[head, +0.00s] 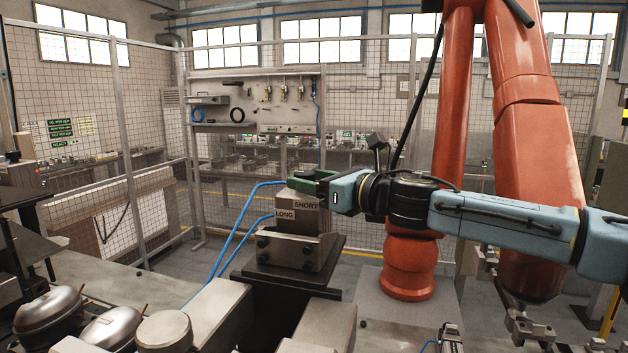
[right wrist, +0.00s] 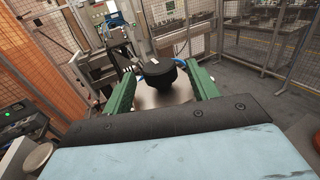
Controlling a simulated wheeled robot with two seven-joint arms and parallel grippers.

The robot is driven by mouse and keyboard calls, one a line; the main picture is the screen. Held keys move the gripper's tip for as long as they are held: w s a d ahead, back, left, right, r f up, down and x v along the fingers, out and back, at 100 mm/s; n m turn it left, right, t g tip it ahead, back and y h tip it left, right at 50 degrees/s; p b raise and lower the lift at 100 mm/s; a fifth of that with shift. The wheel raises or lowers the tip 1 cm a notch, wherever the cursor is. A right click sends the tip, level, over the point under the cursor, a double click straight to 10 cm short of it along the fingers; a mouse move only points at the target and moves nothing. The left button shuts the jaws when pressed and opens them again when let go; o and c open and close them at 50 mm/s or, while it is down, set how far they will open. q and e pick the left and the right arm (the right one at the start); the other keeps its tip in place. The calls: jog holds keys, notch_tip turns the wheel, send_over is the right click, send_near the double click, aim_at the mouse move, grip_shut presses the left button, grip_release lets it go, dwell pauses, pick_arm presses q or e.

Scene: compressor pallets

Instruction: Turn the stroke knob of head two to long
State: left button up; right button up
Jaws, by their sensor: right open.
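The head unit (head: 285,248) is a grey metal block with blue hoses at its left. It carries a SHORT label (head: 306,205) near its upper right edge and a LONG label (head: 285,215) lower at the left. The black stroke knob (right wrist: 166,76) shows in the right wrist view with a white mark on its far left side. My right gripper (head: 308,184) is open at the top of the block. In the wrist view its green fingers (right wrist: 163,88) stand on either side of the knob, with visible gaps. In the head view the fingers hide the knob. My left gripper is out of view.
A large orange robot arm (head: 530,130) stands behind my right arm. Silver domed compressors (head: 48,308) sit at lower left, beside a round grey cap (head: 164,331). Blue hoses (head: 232,232) run down left of the block. A mesh fence (head: 150,110) closes the back.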

jog(key=c, duration=1)
jog(key=m+t+h, duration=0.1)
jog(key=h, duration=0.1)
jog(key=a+m+t+h, duration=0.1)
jog(key=m+t+h, duration=0.2)
jog(key=m+h, duration=0.1)
jog(key=shift+s+a+t+h, duration=0.15)
jog(key=shift+s+t+h, duration=0.25)
jog(key=m+h, duration=0.2)
jog(key=m+t+h, duration=0.1)
jog(key=m+h, duration=0.1)
jog(key=h, duration=0.1)
jog(key=m+h, duration=0.1)
jog(key=h, duration=0.2)
jog(key=shift+a+f+m, duration=0.1)
jog(key=shift+a+m, duration=0.3)
jog(key=shift+h, duration=0.3)
jog(key=o, duration=1)
